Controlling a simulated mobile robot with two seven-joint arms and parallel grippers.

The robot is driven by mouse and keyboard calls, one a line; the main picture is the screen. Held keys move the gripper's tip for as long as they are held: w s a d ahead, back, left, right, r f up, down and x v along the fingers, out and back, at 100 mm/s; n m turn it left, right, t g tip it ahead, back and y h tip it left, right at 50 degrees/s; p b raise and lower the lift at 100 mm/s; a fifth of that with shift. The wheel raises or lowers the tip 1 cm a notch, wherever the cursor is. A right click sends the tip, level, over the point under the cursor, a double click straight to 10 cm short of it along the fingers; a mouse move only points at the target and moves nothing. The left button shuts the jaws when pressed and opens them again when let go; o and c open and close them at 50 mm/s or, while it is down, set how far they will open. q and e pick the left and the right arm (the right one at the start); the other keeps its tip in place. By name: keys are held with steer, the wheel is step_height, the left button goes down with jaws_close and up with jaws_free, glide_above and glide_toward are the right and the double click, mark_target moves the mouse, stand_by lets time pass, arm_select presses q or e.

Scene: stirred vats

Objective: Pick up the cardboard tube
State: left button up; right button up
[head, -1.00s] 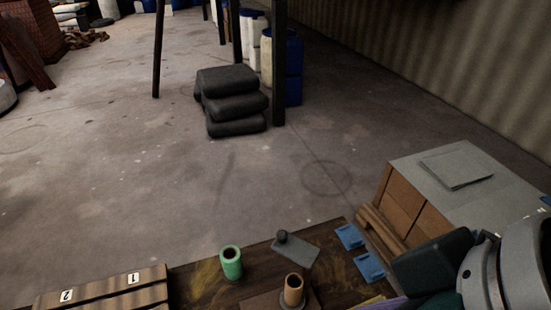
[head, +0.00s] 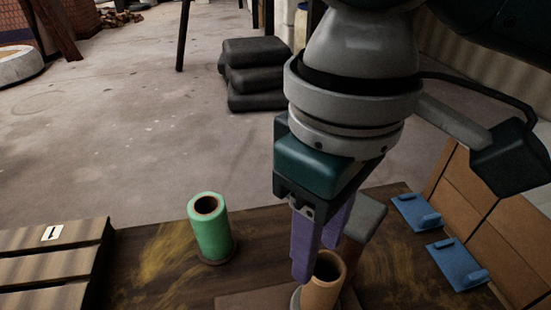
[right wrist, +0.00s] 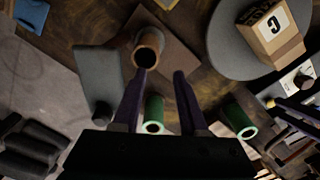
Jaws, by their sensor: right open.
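The cardboard tube (head: 321,285) is a hollow brown cylinder standing upright near the bottom of the head view, in a grey ring-shaped base. In the right wrist view the tube (right wrist: 149,50) shows its dark open top just past the fingertips. My right gripper (head: 318,261) has purple fingers, spread apart and empty. In the head view they hang above and slightly left of the tube's rim. In the right wrist view the gripper (right wrist: 160,74) has its left fingertip near the rim; I cannot tell whether it touches. My left gripper is not in view.
A green tube (head: 211,232) stands left of the cardboard tube on the dark wooden table (head: 150,270). A grey block (head: 366,217) lies behind my fingers. Blue brackets (head: 458,265) and a cardboard box (head: 480,200) are at right, a slatted crate (head: 50,265) at left.

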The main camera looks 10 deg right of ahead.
mark_target(315, 280)
steer(key=f+b, duration=0.1)
steer(key=f, duration=0.4)
steer(key=f+b, duration=0.1)
steer(key=f, duration=0.4)
steer(key=shift+d, duration=0.2)
steer(key=shift+r, duration=0.1)
jaws_close()
